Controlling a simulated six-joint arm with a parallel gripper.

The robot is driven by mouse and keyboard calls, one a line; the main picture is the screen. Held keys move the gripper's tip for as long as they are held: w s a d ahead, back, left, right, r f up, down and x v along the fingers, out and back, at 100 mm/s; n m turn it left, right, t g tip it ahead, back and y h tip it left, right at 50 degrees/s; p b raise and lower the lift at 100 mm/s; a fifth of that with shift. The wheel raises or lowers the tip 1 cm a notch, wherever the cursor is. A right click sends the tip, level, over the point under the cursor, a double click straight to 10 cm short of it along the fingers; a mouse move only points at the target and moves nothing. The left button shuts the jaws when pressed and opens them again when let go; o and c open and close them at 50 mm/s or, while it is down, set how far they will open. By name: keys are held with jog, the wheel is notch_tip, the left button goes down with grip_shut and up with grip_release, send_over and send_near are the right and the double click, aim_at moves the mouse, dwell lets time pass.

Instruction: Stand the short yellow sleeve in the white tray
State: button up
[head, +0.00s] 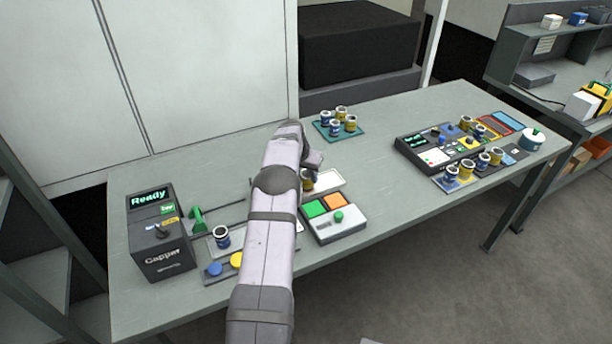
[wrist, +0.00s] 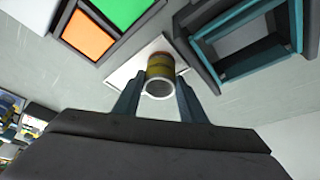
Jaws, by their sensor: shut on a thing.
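The short yellow sleeve (wrist: 158,68) is between the two fingers of my gripper (wrist: 159,82), which is shut on it. Its round open end faces the wrist camera, and a dark band shows on its side. The white tray (wrist: 122,76) is beyond the sleeve in the wrist view. In the head view the white tray (head: 328,181) shows just right of my arm, and part of the yellow sleeve (head: 308,184) shows at its left end. My arm hides much of the gripper there. I cannot tell whether the sleeve touches the tray.
A box with green and orange panels (head: 338,224) stands close in front of the tray. A teal tray (head: 325,136) with several blue and yellow pieces is behind. The Capper machine (head: 160,240) stands at the left. The table between the teal tray and the right-hand panel is clear.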

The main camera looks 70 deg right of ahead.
dwell(0.8)
jog(key=o, duration=1.8)
jog(key=shift+f, duration=0.15)
jog(key=shift+c, duration=0.2)
notch_tip(320, 180, up, 9)
jog(key=p, duration=0.4)
